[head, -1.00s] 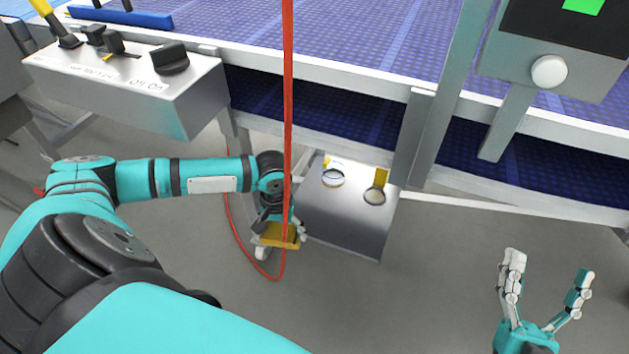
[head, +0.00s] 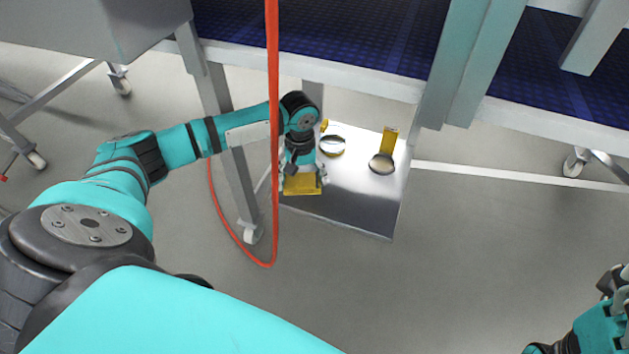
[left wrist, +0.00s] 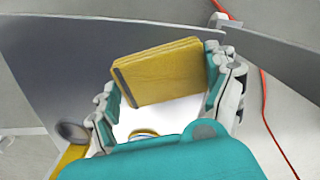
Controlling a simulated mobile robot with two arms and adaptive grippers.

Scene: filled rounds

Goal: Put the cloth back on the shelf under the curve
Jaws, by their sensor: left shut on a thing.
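The yellow folded cloth (head: 303,185) is held between the fingers of my left gripper (head: 303,178), over the left front part of the metal shelf (head: 345,210) beneath the curved conveyor. In the left wrist view the cloth (left wrist: 158,72) sits between both fingers of the left gripper (left wrist: 165,85), slightly tilted, with a dark strip on one edge. I cannot tell whether it touches the shelf. My right gripper (head: 612,295) is partly cut off at the lower right edge, away from the shelf.
Two round rimmed items with yellow parts, one at the back left (head: 332,146) and one at the right (head: 381,164), are on the shelf. A red cable (head: 273,130) hangs in front of my left arm. A conveyor leg (head: 238,180) stands left of the shelf.

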